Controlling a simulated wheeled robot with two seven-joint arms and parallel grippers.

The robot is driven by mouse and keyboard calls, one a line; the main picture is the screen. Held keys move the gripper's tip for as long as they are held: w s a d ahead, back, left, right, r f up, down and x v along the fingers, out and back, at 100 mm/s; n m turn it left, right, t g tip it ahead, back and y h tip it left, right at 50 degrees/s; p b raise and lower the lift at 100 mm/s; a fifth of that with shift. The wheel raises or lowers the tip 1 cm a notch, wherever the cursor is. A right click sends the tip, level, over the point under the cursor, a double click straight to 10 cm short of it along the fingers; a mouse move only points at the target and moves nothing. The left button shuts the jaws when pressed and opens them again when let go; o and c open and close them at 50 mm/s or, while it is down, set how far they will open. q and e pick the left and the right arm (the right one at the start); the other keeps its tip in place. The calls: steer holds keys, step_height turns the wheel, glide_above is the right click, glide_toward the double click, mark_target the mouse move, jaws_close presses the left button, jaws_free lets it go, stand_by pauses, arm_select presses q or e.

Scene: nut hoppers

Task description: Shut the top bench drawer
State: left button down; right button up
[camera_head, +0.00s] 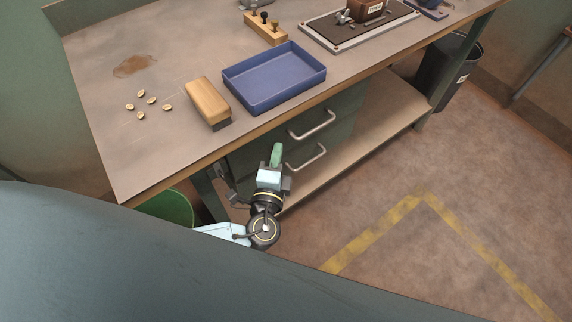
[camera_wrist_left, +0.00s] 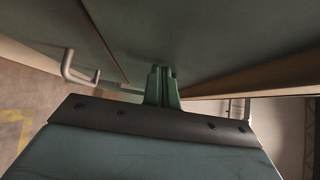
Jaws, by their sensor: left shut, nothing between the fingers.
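The bench's dark green drawer unit (camera_head: 338,112) stands under the bench top, with two pale bar handles on its front. The upper handle (camera_head: 312,126) is on the top drawer and the lower handle (camera_head: 307,158) is on the drawer below. The top drawer looks close to flush, but I cannot tell whether a small gap is left. My left gripper (camera_head: 278,147) is shut and empty, left of the handles. In the left wrist view its green fingers (camera_wrist_left: 162,78) point at a dark green panel (camera_wrist_left: 185,35), touching or very near it. A handle (camera_wrist_left: 75,70) shows left of them. My right gripper is out of view.
On the bench top (camera_head: 180,145) are a blue tray (camera_head: 275,105), a wooden-backed brush (camera_head: 208,102), several nuts (camera_head: 141,115) and a stamp rack (camera_head: 266,30). A lower shelf (camera_head: 375,130) runs right of the drawers. A dark bin (camera_head: 448,70) stands at the right. The floor in front is clear.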

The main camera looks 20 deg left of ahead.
arm_select(q)
steer(key=shift+w+a+r, duration=0.1)
steer(key=shift+w+a, duration=0.35)
steer(key=shift+a, duration=0.2)
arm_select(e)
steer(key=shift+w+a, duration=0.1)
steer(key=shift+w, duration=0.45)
